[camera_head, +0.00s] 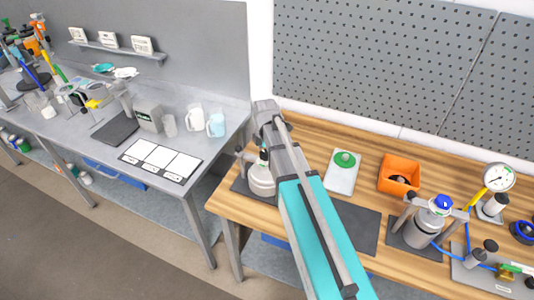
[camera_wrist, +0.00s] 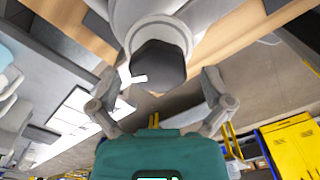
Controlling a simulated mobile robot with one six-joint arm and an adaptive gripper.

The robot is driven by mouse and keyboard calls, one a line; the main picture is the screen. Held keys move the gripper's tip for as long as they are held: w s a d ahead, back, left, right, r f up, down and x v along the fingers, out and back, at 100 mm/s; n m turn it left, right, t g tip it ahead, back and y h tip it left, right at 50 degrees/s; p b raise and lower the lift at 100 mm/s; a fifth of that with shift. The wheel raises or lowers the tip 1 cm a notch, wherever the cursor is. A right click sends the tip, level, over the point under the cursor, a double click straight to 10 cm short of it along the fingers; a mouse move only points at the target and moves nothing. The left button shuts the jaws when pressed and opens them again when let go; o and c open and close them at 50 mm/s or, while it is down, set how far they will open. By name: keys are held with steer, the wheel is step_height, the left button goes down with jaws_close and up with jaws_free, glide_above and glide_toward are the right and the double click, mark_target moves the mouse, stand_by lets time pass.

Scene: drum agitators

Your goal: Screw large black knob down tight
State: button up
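In the wrist view the large black knob (camera_wrist: 158,66) faces the camera, set in the round light-grey end of a pale body (camera_wrist: 150,18). My gripper (camera_wrist: 161,80) is open, with one grey finger on each side of the knob. A gap shows between the knob and each finger, and nothing is held. In the head view a pale rounded vessel (camera_head: 262,181) stands on the left end of the wooden bench, partly behind my arm. The knob and my fingers cannot be made out clearly there.
On the wooden bench (camera_head: 228,205) stand a white tray with a green round item (camera_head: 344,160), an orange bin (camera_head: 399,174), a metal vessel with a blue cap (camera_head: 424,224) and a pressure gauge (camera_head: 498,177). A grey table (camera_head: 215,150) with mugs stands left. A pegboard rises behind.

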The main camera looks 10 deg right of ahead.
steer(key=c, duration=0.9)
steer(key=shift+d, duration=0.35)
steer(key=shift+c, duration=0.4)
steer(key=shift+a, duration=0.25)
